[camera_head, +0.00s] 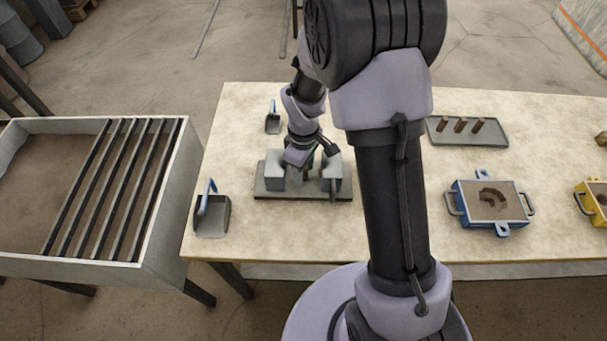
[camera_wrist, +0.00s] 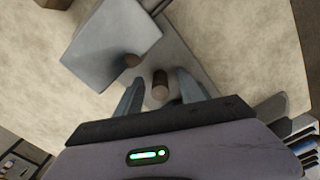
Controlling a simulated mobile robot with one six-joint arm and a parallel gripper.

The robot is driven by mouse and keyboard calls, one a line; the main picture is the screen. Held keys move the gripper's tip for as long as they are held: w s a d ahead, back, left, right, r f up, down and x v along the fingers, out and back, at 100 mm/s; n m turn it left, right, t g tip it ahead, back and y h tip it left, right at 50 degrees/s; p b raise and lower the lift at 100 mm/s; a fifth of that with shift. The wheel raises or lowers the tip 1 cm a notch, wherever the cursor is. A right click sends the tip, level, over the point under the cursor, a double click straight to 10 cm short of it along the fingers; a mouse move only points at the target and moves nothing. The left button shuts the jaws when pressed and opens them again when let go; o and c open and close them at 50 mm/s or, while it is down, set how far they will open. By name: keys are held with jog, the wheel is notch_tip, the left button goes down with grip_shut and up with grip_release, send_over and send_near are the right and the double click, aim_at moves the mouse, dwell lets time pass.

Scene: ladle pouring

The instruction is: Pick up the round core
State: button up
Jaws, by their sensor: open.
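The round core (camera_wrist: 160,86) is a small brown cylinder in the wrist view. It stands on a grey plate (camera_head: 300,194), which in the head view bears two grey blocks, the left block (camera_head: 274,178) and the right block (camera_head: 332,178). My gripper (camera_wrist: 159,77) is open, with one finger on each side of the core; I cannot tell whether they touch it. In the head view my gripper (camera_head: 309,164) is low between the blocks, and the arm partly hides the core. One block (camera_wrist: 108,42) shows a round brown hollow at its edge in the wrist view.
The blocks stand close to my gripper. Blue-handled scoops (camera_head: 213,216) lie on the table (camera_head: 240,110). At right are a tray (camera_head: 490,136) with brown cylinders, a blue flask (camera_head: 490,208) and a yellow flask (camera_head: 592,200). A barred sand bin (camera_head: 170,215) stands left.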

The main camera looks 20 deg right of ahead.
jog(key=shift+r, duration=0.1)
jog(key=c, duration=0.9)
jog(key=shift+c, duration=0.2)
